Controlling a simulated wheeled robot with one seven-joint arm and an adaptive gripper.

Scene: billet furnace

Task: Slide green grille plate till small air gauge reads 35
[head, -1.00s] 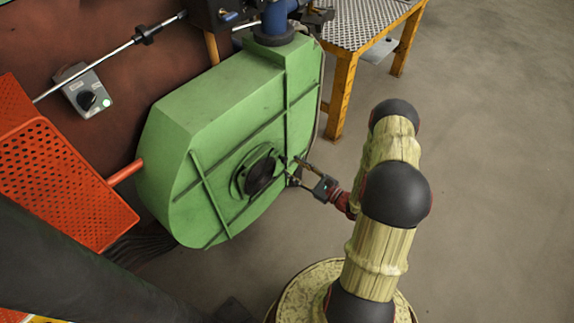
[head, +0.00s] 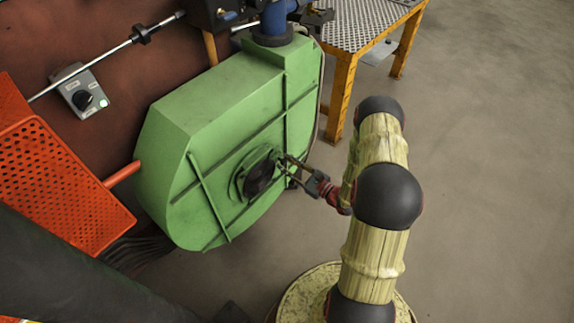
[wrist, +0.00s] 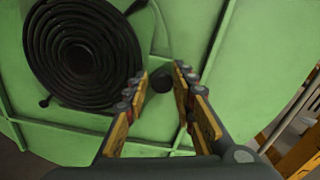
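The round dark grille (head: 259,177) sits on the face of the green blower housing. In the wrist view the grille (wrist: 82,52) shows concentric black rings at the upper left. A green plate edge shows beside it, but I cannot tell its full outline. A short black knob (wrist: 162,81) stands on the green face right of the grille. My gripper (wrist: 161,76) is open, with its yellow-padded fingers either side of the knob in this view. I cannot tell whether they touch it. In the head view my gripper (head: 281,160) is at the grille's right edge. I cannot make out the small air gauge.
The green housing (head: 215,110) stands against a rust-brown wall. An orange perforated guard (head: 60,180) is at left, and a grey switch box (head: 84,92) is above it. A yellow-legged steel platform (head: 365,25) is at upper right. Floor right of my arm is clear.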

